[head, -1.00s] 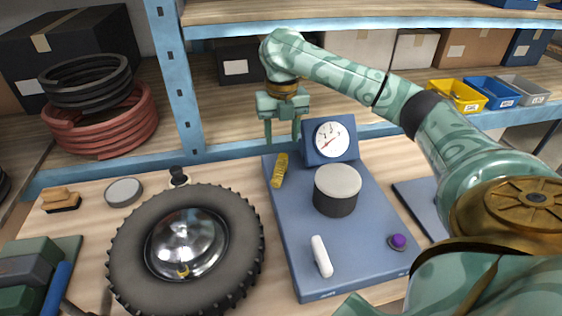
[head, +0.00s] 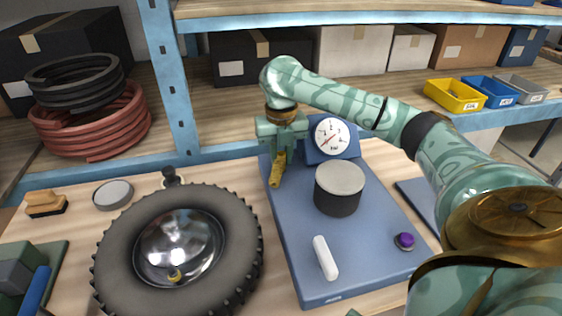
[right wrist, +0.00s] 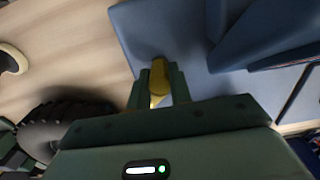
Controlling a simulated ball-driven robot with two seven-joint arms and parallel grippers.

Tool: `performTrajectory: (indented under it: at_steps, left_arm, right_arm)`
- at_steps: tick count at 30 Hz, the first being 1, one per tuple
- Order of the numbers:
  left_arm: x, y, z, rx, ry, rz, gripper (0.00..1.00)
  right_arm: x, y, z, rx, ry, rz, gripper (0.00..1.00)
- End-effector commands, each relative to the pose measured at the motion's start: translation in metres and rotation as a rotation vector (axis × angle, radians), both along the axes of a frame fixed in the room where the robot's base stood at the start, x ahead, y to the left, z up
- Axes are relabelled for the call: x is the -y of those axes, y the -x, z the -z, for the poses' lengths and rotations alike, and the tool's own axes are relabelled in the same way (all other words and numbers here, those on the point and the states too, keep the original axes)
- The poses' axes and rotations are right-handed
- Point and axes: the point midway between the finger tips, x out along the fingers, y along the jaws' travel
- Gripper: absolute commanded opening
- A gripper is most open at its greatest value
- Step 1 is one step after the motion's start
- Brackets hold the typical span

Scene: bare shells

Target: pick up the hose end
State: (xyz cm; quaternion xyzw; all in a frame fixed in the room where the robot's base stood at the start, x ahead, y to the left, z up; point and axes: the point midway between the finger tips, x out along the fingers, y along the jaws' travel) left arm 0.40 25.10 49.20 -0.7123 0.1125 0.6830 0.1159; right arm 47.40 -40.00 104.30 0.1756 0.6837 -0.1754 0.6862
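The hose end is a short yellow piece (head: 275,181) at the back left corner of a blue board (head: 300,240). My right gripper (head: 281,160) is over it, pointing down, with its fingers on either side of its upper part. In the right wrist view the yellow hose end (right wrist: 158,88) fills the narrow gap between the two fingertips, which look closed on it. Its lower end sticks out below the fingers in the head view. It still seems to be at the board. My left gripper is not in view.
A dial gauge (head: 330,138) stands close to the right of the gripper. A dark can with a pale lid (head: 339,195), a white stick (head: 325,258) and a purple knob (head: 405,240) are on the board. A tyre (head: 120,240) lies to the left. A shelf post (head: 170,80) rises behind.

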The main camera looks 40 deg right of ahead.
Motion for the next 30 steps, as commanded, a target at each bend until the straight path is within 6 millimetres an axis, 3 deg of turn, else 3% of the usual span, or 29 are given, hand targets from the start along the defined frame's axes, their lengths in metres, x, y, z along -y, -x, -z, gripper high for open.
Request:
performTrajectory:
  at_steps: [11,17,25,30]
  left_arm:
    - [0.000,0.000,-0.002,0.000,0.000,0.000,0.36]
    - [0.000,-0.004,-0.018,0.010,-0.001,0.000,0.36]
    - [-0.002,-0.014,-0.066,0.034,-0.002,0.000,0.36]
    - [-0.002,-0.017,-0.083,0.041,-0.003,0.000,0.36]
  right_arm:
    - [0.000,0.000,-0.004,0.000,0.001,0.000,0.00]
    - [0.000,0.000,-0.034,0.002,0.000,0.002,0.00]
    - [-0.025,0.045,-0.102,0.003,0.003,-0.002,0.00]
    - [-0.049,0.085,-0.117,-0.002,0.001,-0.001,0.00]
